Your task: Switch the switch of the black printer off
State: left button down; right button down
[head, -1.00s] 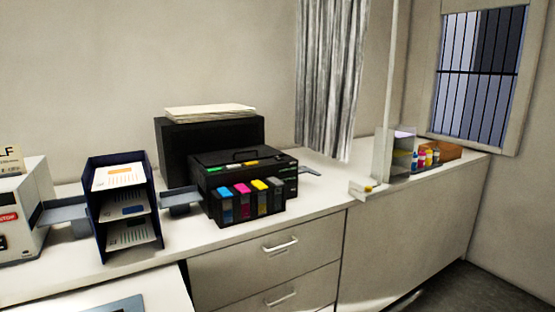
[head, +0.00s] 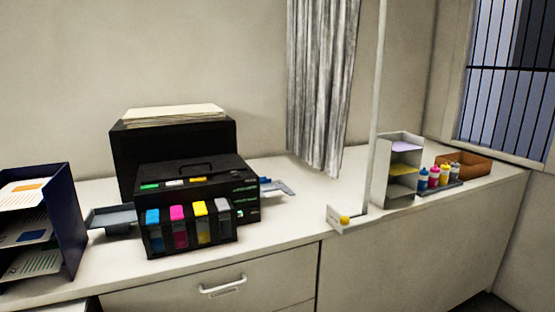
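The black printer (head: 178,165) stands on the white counter, with a stack of paper on its tall rear part. Its lower front part has a handle and small green, white and yellow marks on top. Ink tanks with blue, magenta, yellow and grey caps (head: 188,228) sit at its front. I cannot tell which part is the switch. Neither of my grippers is in view.
A dark blue paper tray rack (head: 66,215) stands left of the printer. Right of it are a white post on a base with a yellow button (head: 343,219), a small shelf (head: 404,197), ink bottles (head: 433,178) and an orange-brown box (head: 480,165). Counter (head: 285,228) is free right of the printer.

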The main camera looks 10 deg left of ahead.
aim_at(235, 175)
jog(key=i+l, duration=0.45)
jog(key=l, duration=0.25)
jog(key=i+l, duration=0.25)
jog(key=l, duration=0.1)
